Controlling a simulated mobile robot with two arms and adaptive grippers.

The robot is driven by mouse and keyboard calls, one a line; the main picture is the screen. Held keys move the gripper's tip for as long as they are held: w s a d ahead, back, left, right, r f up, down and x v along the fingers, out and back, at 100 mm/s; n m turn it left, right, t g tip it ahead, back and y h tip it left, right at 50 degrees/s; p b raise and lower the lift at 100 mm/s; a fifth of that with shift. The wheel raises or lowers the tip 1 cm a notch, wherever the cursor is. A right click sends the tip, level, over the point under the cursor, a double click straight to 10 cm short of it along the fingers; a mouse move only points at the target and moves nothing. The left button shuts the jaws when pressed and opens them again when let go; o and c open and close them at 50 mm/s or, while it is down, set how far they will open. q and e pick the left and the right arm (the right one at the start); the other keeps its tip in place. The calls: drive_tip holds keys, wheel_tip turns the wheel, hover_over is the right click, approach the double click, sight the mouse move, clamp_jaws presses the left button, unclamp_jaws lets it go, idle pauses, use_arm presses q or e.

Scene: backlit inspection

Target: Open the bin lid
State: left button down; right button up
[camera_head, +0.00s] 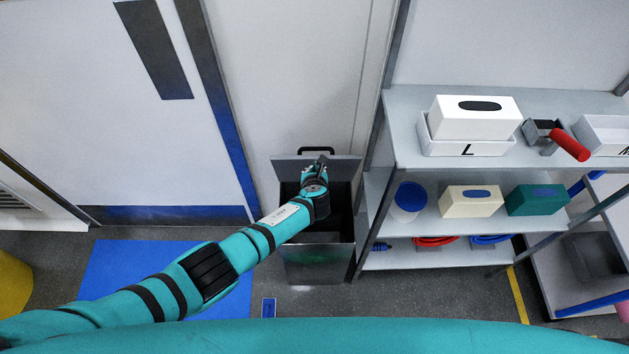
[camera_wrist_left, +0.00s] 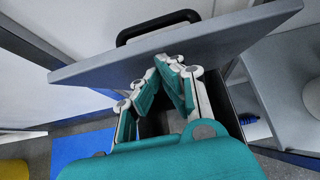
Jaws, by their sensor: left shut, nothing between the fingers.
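The metal bin (camera_head: 318,262) stands on the floor against the wall, left of the shelf unit. Its grey lid (camera_head: 342,166) is raised and tilted back, with a black handle (camera_head: 316,150) at its top edge. The dark inside of the bin shows below the lid. My left gripper (camera_head: 322,160) is over the bin's opening, shut and empty. In the left wrist view the shut fingertips (camera_wrist_left: 170,62) are right at the underside of the lid (camera_wrist_left: 215,48); I cannot tell whether they touch. The black handle (camera_wrist_left: 157,24) shows beyond it. My right gripper is not in view.
A metal shelf unit (camera_head: 400,100) stands close on the bin's right, bearing boxes, a blue-lidded tub (camera_head: 409,200) and a red-handled tool (camera_head: 569,144). A door (camera_head: 150,140) is at the left. A blue mat (camera_head: 110,275) lies on the floor before it.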

use_arm(q)
drive_tip(key=shift+w+r, duration=0.25)
drive_tip(key=shift+w, duration=0.25)
drive_tip(key=v, duration=1.2)
